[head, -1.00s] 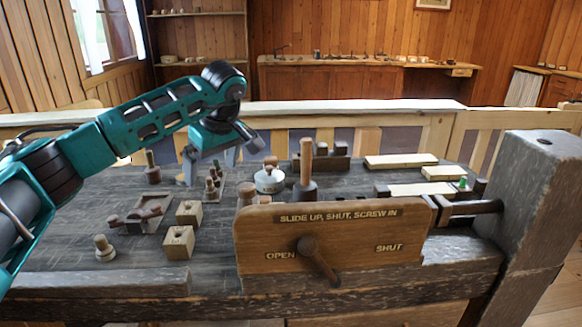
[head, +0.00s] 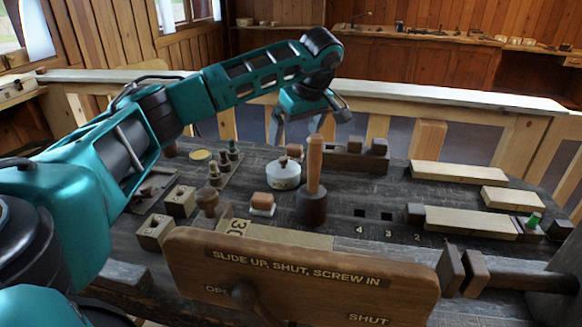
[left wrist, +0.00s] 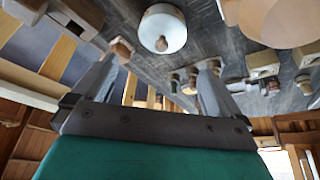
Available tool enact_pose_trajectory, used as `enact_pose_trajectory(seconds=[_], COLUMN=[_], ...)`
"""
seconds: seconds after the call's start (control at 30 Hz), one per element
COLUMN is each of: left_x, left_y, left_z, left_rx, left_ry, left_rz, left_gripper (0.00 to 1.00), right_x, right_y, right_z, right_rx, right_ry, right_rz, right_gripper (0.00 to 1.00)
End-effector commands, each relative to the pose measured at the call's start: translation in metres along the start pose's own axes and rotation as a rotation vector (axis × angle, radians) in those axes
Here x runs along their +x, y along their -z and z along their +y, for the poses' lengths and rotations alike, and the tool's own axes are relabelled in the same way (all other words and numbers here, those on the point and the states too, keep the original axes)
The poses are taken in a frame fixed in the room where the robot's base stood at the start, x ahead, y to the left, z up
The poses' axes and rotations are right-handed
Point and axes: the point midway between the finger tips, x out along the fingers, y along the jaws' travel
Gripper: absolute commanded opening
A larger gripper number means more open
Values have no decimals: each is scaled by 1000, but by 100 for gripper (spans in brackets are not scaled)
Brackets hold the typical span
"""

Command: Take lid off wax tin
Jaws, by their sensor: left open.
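The wax tin (head: 283,176) is a round pale tin on the dark bench, behind the wooden mallet. Its lid (head: 285,164) is on and has a small brown knob. In the left wrist view the tin (left wrist: 162,30) shows at the top, knob towards the camera. My left gripper (head: 299,132) is above and behind the tin in the head view, fingers pointing down. My right gripper is not in view.
The mallet (head: 314,180) stands upright just right of the tin. A dark wooden block holder (head: 345,162) is behind it. A rack of small pegs (head: 228,170) and wooden blocks (head: 180,201) lie left. A vise board (head: 300,277) spans the front. Pale planks (head: 470,222) lie right.

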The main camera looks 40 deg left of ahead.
Motion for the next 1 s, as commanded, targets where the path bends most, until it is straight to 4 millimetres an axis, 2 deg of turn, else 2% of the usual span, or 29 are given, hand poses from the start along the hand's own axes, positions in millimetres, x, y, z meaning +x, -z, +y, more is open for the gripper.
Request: enact_pose_trajectory(seconds=[0.03, 0.2, 0.47, 0.7, 0.83, 1.0], left_x=[13, 44, 65, 100, 111, 112], left_y=[-1, 0, 1, 7, 7, 7], left_z=[-2, -1, -1, -3, -3, -3], left_rx=[0, -1, -1, -1, 0, 0], left_ry=[6, 5, 3, 4, 3, 1], left_rz=[0, 0, 1, 0, 0, 1], left_gripper=[100, 100, 100, 100, 100, 100], right_x=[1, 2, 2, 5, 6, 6], right_y=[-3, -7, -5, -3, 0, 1], right_z=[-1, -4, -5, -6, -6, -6], right_rx=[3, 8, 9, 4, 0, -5], right_ry=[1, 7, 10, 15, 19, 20], right_rz=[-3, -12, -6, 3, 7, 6], right_gripper=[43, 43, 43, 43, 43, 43])
